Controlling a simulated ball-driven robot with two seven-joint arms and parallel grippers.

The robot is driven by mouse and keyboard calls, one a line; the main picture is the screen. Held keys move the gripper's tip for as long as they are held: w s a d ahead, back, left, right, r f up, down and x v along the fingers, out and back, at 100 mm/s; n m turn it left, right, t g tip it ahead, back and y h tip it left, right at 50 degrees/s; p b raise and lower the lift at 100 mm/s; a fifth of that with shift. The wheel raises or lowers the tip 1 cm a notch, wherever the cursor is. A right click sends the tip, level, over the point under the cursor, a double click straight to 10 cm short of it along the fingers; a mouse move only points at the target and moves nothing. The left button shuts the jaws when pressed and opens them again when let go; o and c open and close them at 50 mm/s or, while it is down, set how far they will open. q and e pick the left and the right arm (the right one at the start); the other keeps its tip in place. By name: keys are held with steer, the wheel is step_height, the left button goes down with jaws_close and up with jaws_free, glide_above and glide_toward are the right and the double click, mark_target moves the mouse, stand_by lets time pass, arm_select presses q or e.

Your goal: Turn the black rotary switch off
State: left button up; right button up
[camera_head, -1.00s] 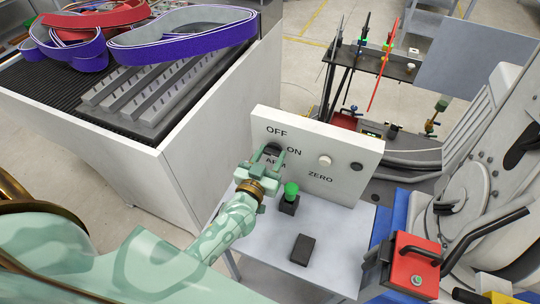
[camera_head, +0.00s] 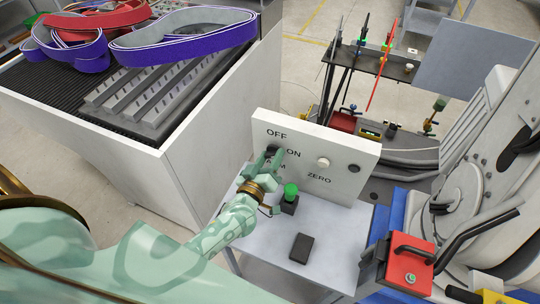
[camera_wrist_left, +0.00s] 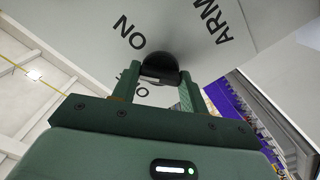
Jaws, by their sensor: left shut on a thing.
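The white switch panel (camera_head: 338,178) stands upright on a small grey table, with OFF, ON, ARM and ZERO lettering. The black rotary switch (camera_head: 272,150) sits at its left, below OFF and left of ON. It also shows as a dark round knob in the left wrist view (camera_wrist_left: 160,68). My left gripper (camera_head: 274,162) is at the panel, its fingers shut on the rotary switch from both sides. The fingers hide part of the knob and the ARM lettering in the head view. My right gripper is not in view.
A green button on a black base (camera_head: 290,195) stands close to my left wrist. A black block (camera_head: 302,249) lies on the table (camera_head: 262,250). The panel also bears a white knob (camera_head: 323,163) and a dark round part (camera_head: 354,169). A large bench (camera_head: 200,140) stands at the left.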

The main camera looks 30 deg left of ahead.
arm_select(q)
steer(key=n, duration=0.5)
steer(key=shift+n+p, duration=0.3)
steer(key=n, duration=0.5)
stand_by(0.4)
steer(key=o, duration=1)
steer(key=shift+f, duration=0.1)
steer(key=s, duration=1.1)
steer(key=s+b, duration=0.1)
steer(key=s, duration=0.4)
steer(key=shift+s+d, duration=0.15)
steer(key=shift+d, duration=0.25)
